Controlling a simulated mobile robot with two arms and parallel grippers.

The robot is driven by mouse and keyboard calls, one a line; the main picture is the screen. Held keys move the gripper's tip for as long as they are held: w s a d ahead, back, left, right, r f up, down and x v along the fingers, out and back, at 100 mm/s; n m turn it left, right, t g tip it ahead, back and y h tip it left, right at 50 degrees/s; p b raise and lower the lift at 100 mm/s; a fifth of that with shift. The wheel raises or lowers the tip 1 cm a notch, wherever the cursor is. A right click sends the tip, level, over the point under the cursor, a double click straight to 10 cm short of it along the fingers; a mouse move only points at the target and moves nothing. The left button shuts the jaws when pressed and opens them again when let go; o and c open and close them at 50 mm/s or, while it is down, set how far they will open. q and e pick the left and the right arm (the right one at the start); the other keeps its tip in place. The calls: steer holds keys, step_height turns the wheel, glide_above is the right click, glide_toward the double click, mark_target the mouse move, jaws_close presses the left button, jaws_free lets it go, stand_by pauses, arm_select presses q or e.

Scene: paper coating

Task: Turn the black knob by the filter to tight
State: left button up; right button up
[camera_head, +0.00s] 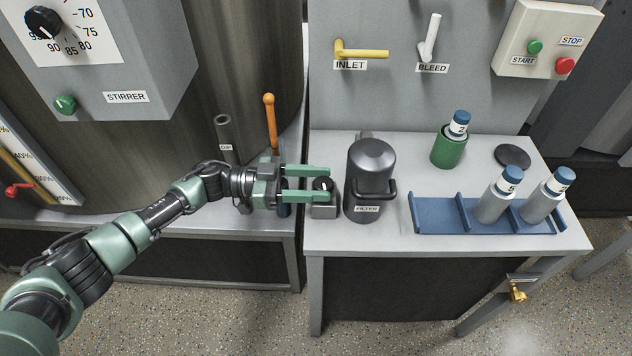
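The black knob (322,184) sits on top of a small grey block (324,211), just left of the dark grey filter (372,168) with its FILTER label. A light pointer mark shows on the knob. My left gripper (318,184) reaches in from the left, with its two green fingers apart on the far and near sides of the knob. The gap between them is about the knob's width, and I cannot tell whether they touch it. My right gripper is not in view.
A blue rack (436,224) holds two bottles right of the filter. A green cup (447,152) with a bottle and a black disc (512,156) are behind it. An orange-handled lever (270,120) and a grey DIP tube (225,134) stand near my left wrist.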

arm_select(q)
steer(key=a+b, duration=0.1)
steer(key=a, duration=0.6)
steer(key=shift+a, duration=0.4)
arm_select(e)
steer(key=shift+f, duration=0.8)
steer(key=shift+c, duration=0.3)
